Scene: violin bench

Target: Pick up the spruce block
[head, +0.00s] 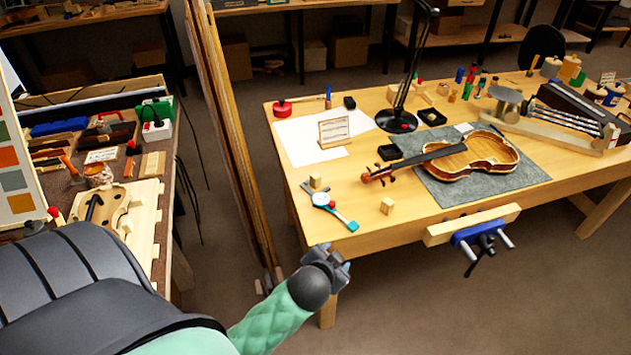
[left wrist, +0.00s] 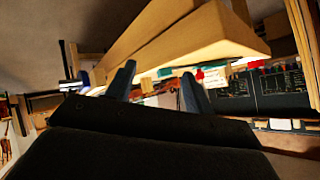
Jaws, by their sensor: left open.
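A small pale wooden block (head: 387,205), which looks like the spruce block, sits near the front edge of the workbench (head: 362,240). A second small wooden block (head: 315,181) lies farther left beside a round-faced gauge; I cannot tell their wood for sure. My left gripper (head: 341,260) is open and empty, just in front of the bench's front left corner, apart from both blocks and to the lower left of the pale block. Its two blue-grey fingers also show in the left wrist view (left wrist: 157,88), with no block seen between them. My right gripper is not in view.
A violin (head: 478,157) lies on a grey mat (head: 440,195) right of the pale block. A teal-handled tool (head: 345,220) lies left of it. A blue vise (head: 480,235) juts from the bench front. Upright wooden boards (head: 225,130) stand left of the bench.

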